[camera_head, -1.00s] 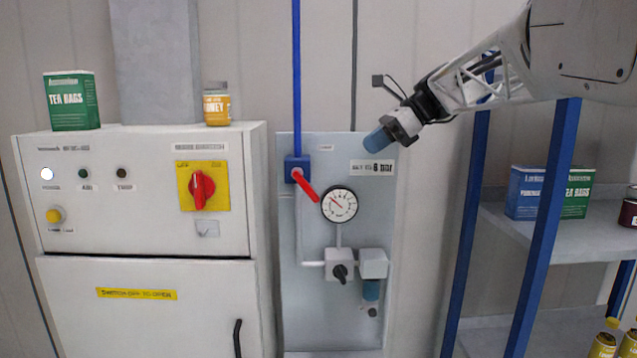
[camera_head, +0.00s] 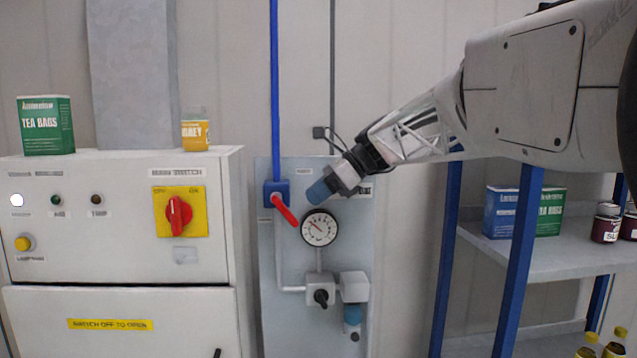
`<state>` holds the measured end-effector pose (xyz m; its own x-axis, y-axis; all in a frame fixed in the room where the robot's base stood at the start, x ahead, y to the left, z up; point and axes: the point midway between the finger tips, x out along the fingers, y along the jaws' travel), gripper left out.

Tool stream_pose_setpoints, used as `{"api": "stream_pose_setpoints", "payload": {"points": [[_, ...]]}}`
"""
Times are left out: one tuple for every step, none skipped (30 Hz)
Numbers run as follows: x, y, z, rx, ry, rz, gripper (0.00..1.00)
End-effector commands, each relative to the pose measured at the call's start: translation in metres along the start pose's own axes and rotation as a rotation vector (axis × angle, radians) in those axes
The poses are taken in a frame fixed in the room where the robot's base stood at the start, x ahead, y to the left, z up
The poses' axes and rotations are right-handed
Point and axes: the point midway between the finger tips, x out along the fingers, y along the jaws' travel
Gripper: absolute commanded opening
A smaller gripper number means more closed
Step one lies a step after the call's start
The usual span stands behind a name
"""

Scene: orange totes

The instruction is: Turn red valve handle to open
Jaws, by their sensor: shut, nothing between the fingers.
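The red valve handle (camera_head: 286,210) sits on a blue valve block (camera_head: 277,193) at the upper left of the grey wall panel (camera_head: 268,330). The handle slants down to the right from its pivot. My gripper (camera_head: 317,192) has blue fingertips and comes in from the upper right. Its fingers are shut and empty. In the picture the tips lie just right of the handle and above the round pressure gauge (camera_head: 319,228). They look apart from the handle, though the depth gap is hard to judge.
A control cabinet (camera_head: 110,262) with a red rotary switch (camera_head: 179,212) stands at the left. A blue-framed shelf (camera_head: 585,256) with boxes and jars stands at the right. A regulator (camera_head: 321,289) is low on the panel. A blue pipe (camera_head: 275,90) rises from the valve.

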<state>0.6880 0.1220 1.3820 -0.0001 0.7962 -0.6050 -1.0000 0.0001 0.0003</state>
Motion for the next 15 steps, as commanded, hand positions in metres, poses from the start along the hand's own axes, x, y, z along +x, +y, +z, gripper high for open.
{"api": "stream_pose_setpoints", "payload": {"points": [[0.008, 0.001, 0.001, -0.001, 0.0, 0.002, 0.0], [0.013, 0.0, 0.0, -0.001, 0.0, 0.001, 0.0], [0.018, 0.0, 0.0, 0.0, 0.0, 0.002, 0.0], [0.021, 0.0, 0.0, 0.0, 0.0, 0.002, 0.0], [0.025, 0.0, 0.0, 0.0, 0.0, 0.002, 0.0], [0.029, 0.0, 0.0, 0.0, 0.0, 0.001, 0.0], [0.031, 0.0, 0.0, -0.001, 0.001, 0.001, 0.0], [0.034, 0.0, 0.0, -0.001, 0.001, 0.001, 0.0], [0.037, 0.0, 0.0, -0.001, 0.001, 0.001, 0.0], [0.039, 0.0, 0.0, 0.0, 0.001, 0.001, 0.0], [0.04, 0.0, 0.0, 0.0, 0.001, 0.001, 0.0], [0.042, 0.0, 0.0, 0.0, 0.001, 0.001, 0.0], [0.043, 0.0, 0.0, 0.0, 0.001, 0.0, 0.0], [0.043, 0.0, 0.0, 0.0, 0.001, 0.0, 0.0], [0.044, 0.0, 0.0, 0.0, 0.001, 0.0, 0.0]]}}
